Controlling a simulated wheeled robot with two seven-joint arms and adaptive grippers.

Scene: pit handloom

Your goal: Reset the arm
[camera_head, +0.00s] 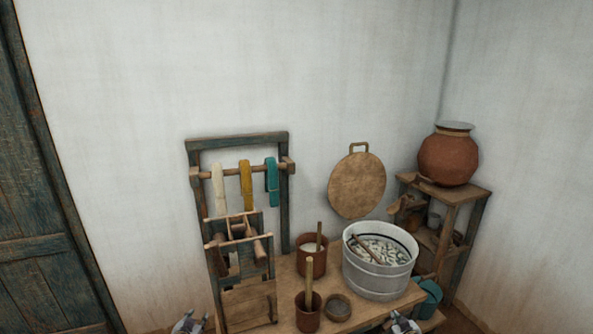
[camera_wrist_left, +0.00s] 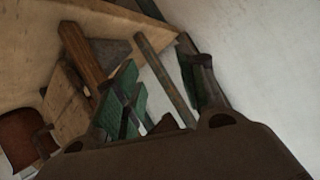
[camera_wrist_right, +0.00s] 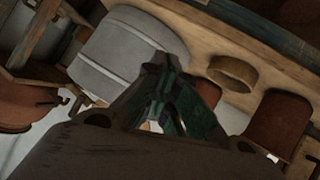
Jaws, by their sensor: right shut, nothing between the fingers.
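My left gripper (camera_head: 189,323) shows at the bottom edge of the head view, in front of the wooden loom frame. My right gripper (camera_head: 404,323) is at the bottom edge of the head view, in front of the table's right part. In the right wrist view its fingers (camera_wrist_right: 165,88) are shut and empty, in front of the grey tub. Most of both arms is out of the head view.
The table (camera_head: 285,273) holds a pale tub (camera_head: 376,278), two brown pots (camera_head: 311,264) (camera_head: 307,318) with sticks, and a small bowl (camera_head: 338,308). A loom frame (camera_head: 286,215) with hanging yarn stands left. A shelf (camera_head: 450,192) bears a clay pot (camera_head: 447,158).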

